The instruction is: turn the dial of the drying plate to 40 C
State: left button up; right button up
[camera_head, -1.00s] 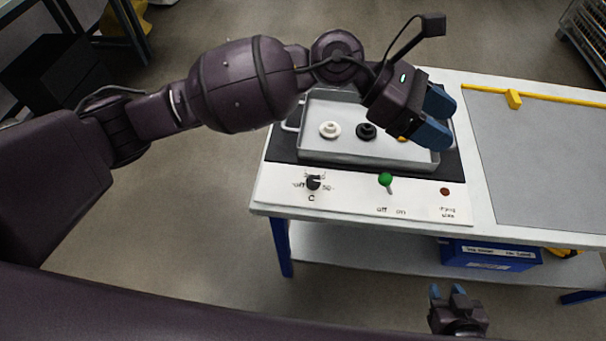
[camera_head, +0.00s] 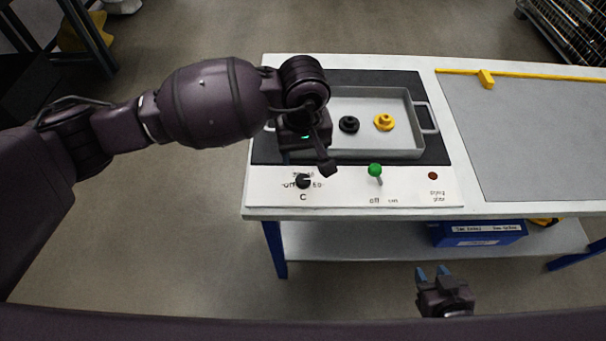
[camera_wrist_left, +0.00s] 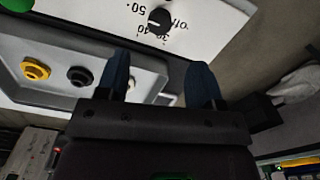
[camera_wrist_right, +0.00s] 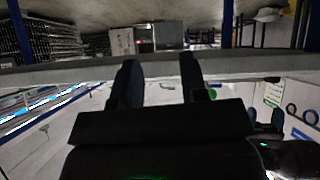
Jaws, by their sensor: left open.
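The dial (camera_head: 303,181) is a small black knob at the left of the drying plate's white front panel (camera_head: 335,197). Its printed scale shows off, 30, 40 and 50; the dial also shows in the left wrist view (camera_wrist_left: 159,20), but I cannot tell its exact setting. My left gripper (camera_wrist_left: 160,85) is open and empty, just behind the dial and apart from it. My right gripper (camera_head: 433,272) is open and empty, low in front of the table.
A green-knobbed switch (camera_head: 375,170) stands right of the dial. Behind, a metal tray (camera_head: 400,150) holds a black part (camera_head: 349,124) and a yellow part (camera_head: 384,122). A grey mat (camera_head: 530,140) covers the table's right. A blue box (camera_head: 480,232) sits on the lower shelf.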

aim_at(303, 179)
pick_arm(q)
notch_tip(303, 179, down, 9)
jog(key=shift+b, duration=0.6)
jog(key=shift+c, duration=0.4)
jog(key=c, duration=0.8)
jog(key=shift+c, duration=0.2)
